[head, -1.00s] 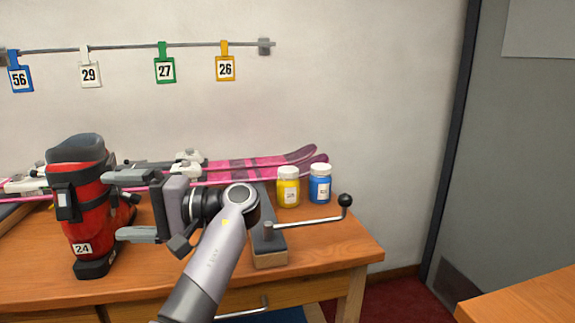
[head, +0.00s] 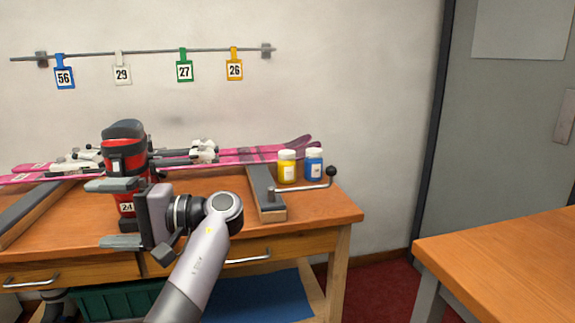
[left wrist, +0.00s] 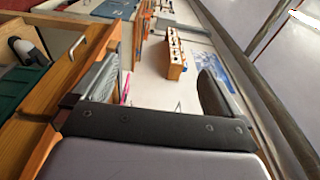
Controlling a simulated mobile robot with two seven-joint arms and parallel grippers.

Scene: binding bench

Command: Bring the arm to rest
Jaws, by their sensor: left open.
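My left gripper (head: 119,213) is in the head view, in front of the bench. Its two fingers are spread apart, pointing left, with nothing held between them. A red and black ski boot (head: 126,164) with tag 24 stands upright on the bench (head: 325,212) behind the fingers, which partly cover it. I cannot tell whether the fingers touch it. In the left wrist view the open gripper (left wrist: 158,90) has no object between its fingers. My right gripper is not in view.
Pink skis (head: 265,154) lie along the back of the bench. A yellow jar (head: 287,168) and a blue jar (head: 314,166) stand near a clamp with a black-knobbed handle (head: 310,187). Numbered tags hang on a wall rail (head: 150,53). Another table (head: 510,250) stands at right.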

